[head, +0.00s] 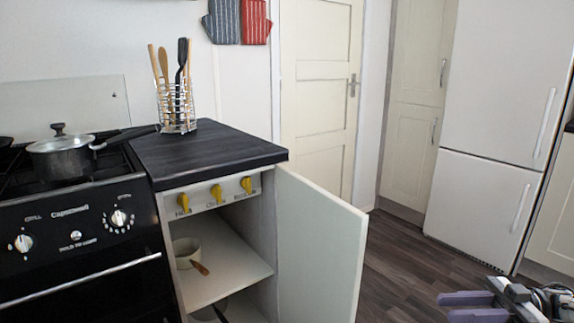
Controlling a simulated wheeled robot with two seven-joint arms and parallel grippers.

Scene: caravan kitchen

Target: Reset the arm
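My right gripper (468,307) shows at the lower right corner of the head view, in front of the dark wood floor. Its two purple-grey fingers point left and stand apart with nothing between them, so it is open and empty. It is clear of the open cabinet door (320,240), which lies to its left. My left gripper and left arm are not in view.
A stove (75,235) with a lidded pot (62,158) stands left. A utensil rack (176,110) stands on the worktop. A fridge (490,130) stands right, with free floor (400,260) before it.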

